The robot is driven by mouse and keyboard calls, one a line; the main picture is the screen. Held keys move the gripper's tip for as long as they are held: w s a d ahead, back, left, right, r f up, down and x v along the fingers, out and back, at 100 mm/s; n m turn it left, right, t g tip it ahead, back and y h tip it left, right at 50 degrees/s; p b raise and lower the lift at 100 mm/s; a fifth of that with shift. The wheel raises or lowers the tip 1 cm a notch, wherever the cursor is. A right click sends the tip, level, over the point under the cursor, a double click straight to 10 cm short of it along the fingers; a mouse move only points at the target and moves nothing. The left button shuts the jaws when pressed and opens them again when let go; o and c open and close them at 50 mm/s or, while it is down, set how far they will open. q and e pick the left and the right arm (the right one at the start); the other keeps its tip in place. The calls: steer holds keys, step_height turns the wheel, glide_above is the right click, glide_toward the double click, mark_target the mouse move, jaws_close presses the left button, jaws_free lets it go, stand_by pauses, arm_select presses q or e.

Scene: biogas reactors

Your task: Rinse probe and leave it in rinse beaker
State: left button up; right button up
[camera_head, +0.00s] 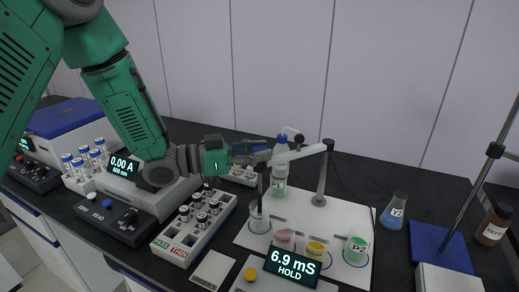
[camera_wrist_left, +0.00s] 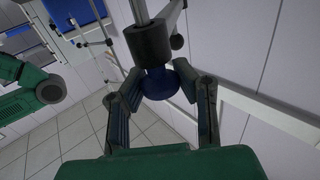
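My left gripper (camera_head: 264,156) is at the end of the stand's swing arm, at the top of the dark upright probe (camera_head: 260,188). In the left wrist view my left gripper (camera_wrist_left: 170,82) has a finger on each side of a round blue part (camera_wrist_left: 170,84) below a black cylinder (camera_wrist_left: 149,44); the fingertips appear to press on it. The probe hangs over the rinse beaker (camera_head: 258,221), and its lower end reaches the beaker's mouth; how deep it goes is unclear. A wash bottle (camera_head: 280,180) stands behind. My right gripper is not in view.
Cups, including P2 (camera_head: 356,251), stand on the white mat (camera_head: 335,211) right of the beaker. The meter (camera_head: 292,266) reads 6.9 mS HOLD. The stand post (camera_head: 322,178) rises behind. A vial rack (camera_head: 193,226) is at left; a flask (camera_head: 394,211) is at right.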

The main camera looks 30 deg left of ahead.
arm_select(q)
steer(key=o, duration=0.5)
steer(key=shift+f, duration=0.25)
steer(key=shift+w, duration=0.1)
steer(key=shift+s+a+r, duration=0.1)
steer(key=shift+s+a, duration=0.25)
steer(key=v, duration=1.1)
steer(key=shift+a, duration=0.1)
